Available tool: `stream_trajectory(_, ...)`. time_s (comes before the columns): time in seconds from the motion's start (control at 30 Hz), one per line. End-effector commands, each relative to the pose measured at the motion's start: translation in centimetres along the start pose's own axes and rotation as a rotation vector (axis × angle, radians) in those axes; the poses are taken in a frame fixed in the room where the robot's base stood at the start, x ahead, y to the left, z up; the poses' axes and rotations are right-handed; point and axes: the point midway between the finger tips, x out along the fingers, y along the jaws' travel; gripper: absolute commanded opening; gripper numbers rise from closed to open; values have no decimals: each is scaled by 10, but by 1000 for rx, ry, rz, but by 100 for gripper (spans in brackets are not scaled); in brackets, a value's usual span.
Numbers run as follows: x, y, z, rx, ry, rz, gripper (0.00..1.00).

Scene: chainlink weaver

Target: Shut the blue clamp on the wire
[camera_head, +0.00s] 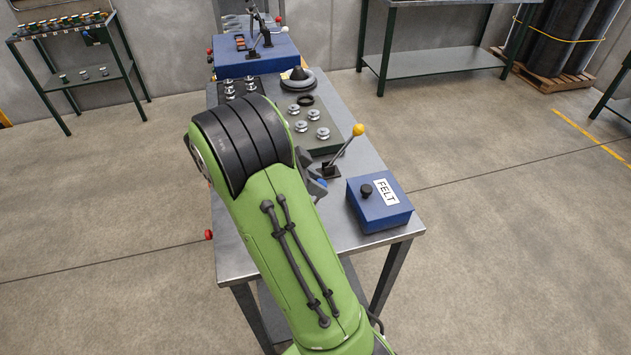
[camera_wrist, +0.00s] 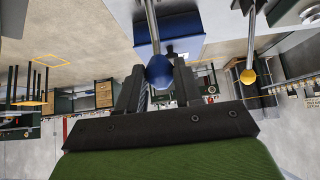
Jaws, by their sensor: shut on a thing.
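My gripper (camera_wrist: 158,82) is shut on a blue ball knob (camera_wrist: 159,72) at the end of a metal lever, which I take for the blue clamp's handle. The knob sits between the two dark fingers in the wrist view, and the lever runs up out of the picture. In the head view my green arm covers most of the gripper and clamp. A small blue patch shows beside the arm there, but I cannot tell exactly what it is. The clamp's jaws and the wire cannot be made out.
A lever with a yellow knob (camera_head: 358,129) stands close by, also seen in the wrist view (camera_wrist: 248,76). A blue FELT box (camera_head: 372,212) is on the bench's (camera_head: 345,237) near right. Metal spools (camera_head: 314,115) and a dark ring coil (camera_head: 298,84) lie further back.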

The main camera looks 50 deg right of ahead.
Motion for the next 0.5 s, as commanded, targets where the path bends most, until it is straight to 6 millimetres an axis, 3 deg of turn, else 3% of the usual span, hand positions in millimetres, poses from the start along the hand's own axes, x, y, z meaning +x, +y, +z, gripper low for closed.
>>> stream_trajectory(0.1, -1, 0, 6, -17, -11, 1, 0)
stream_trajectory(0.13, -1, 0, 6, -17, -11, 1, 36)
stream_trajectory(0.27, 0, 0, 5, -15, -9, 2, 56)
stream_trajectory(0.5, 0, 0, 3, -10, -6, 1, 59)
